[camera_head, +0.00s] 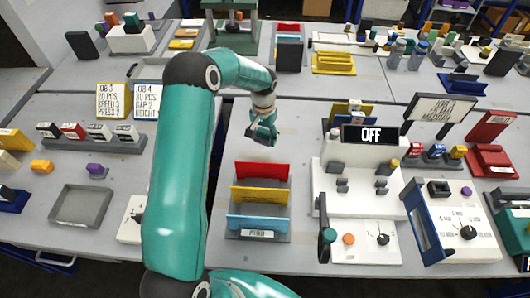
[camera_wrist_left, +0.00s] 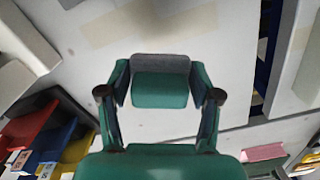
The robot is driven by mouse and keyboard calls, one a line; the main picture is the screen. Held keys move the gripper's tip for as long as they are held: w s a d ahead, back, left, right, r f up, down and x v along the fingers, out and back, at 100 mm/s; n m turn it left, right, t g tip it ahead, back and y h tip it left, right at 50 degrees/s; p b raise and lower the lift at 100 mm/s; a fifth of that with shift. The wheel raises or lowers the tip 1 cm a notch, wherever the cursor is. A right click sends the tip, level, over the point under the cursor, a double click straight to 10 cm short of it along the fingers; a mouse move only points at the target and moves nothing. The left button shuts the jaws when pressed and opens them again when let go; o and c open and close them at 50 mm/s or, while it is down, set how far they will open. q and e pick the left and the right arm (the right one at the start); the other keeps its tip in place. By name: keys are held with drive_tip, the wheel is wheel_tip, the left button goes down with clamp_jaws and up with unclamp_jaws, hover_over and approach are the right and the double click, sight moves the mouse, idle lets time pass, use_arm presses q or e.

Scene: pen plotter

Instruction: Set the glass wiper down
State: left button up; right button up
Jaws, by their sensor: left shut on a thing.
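My left gripper (camera_head: 263,130) hangs above the grey table, behind the rack with red, yellow and blue dividers. In the left wrist view my gripper (camera_wrist_left: 160,92) is shut, with one finger on each side of the glass wiper (camera_wrist_left: 160,90). The wiper shows as a green block with a dark grey strip along its far edge. It appears held above the pale table surface. In the head view the wiper is too small and too close to the gripper to tell apart. My right gripper is not in view.
The divider rack (camera_head: 258,236) stands in front of the gripper. A white machine (camera_head: 362,200) with an OFF display is to the right. Bare table (camera_head: 292,115) lies around the gripper.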

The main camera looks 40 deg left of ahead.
sight(264, 154)
use_arm(q)
drive_tip(key=shift+w+f, duration=0.25)
drive_tip(key=shift+f, duration=0.5)
drive_tip(key=shift+s+f+b, duration=0.15)
drive_tip(key=shift+f+b, duration=0.2)
wheel_tip(264, 154, down, 5)
drive_tip(key=shift+r+b, duration=0.15)
drive_tip(key=shift+b, duration=1)
drive_tip(key=shift+r, duration=0.1)
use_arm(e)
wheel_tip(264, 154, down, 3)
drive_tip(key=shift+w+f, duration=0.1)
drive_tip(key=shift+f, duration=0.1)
use_arm(q)
drive_tip(key=o, duration=1.1)
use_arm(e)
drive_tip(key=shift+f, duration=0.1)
